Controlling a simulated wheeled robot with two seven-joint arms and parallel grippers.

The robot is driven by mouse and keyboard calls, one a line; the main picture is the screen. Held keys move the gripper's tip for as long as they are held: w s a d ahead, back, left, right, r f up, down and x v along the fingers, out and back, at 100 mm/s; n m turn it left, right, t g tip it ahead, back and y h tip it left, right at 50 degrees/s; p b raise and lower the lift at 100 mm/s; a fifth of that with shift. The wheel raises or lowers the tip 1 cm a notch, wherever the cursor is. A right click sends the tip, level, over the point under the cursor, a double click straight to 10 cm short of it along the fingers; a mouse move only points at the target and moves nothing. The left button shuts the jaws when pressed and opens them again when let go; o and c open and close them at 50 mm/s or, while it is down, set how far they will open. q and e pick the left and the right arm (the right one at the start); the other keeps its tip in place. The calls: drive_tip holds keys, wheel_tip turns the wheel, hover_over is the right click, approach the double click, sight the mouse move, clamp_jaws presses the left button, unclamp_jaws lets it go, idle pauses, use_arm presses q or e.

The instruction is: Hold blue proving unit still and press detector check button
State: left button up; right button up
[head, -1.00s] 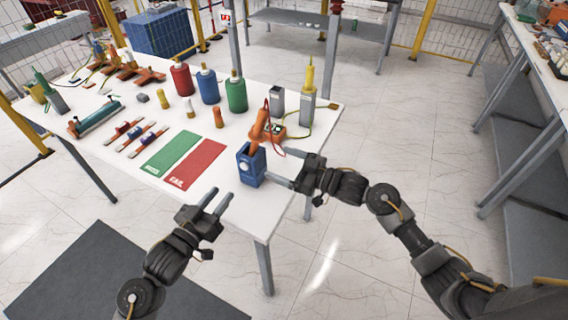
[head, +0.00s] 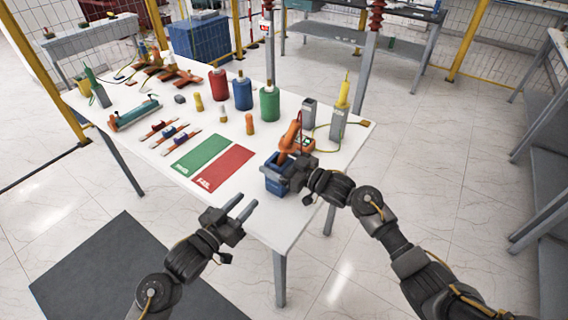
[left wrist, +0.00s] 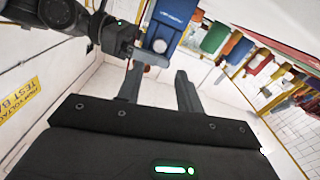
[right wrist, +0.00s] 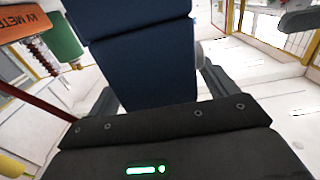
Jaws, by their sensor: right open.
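The blue proving unit (head: 277,178) stands near the front right corner of the white table. The orange detector (head: 289,139) sits tilted in its top. My right gripper (head: 287,178) is at the unit's right side. In the right wrist view the unit (right wrist: 140,60) fills the space between the two open fingers (right wrist: 160,92); I cannot tell whether they touch it. My left gripper (head: 247,206) is open and empty, apart from the unit, at the table's front edge. The left wrist view shows the unit (left wrist: 172,22) beyond its fingertips (left wrist: 157,80). The detector's check button cannot be made out.
Red (head: 218,84), blue (head: 242,94) and green (head: 269,104) cylinders stand behind. A green mat (head: 202,155) and a red mat (head: 223,167) lie left of the unit. A grey box with a yellow-topped detector (head: 339,118) stands behind right. The table's front edge near the left gripper is bare.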

drive_tip(key=c, duration=1.2)
use_arm(q)
clamp_jaws()
use_arm(e)
drive_tip(key=shift+c, duration=0.2)
idle(0.8)
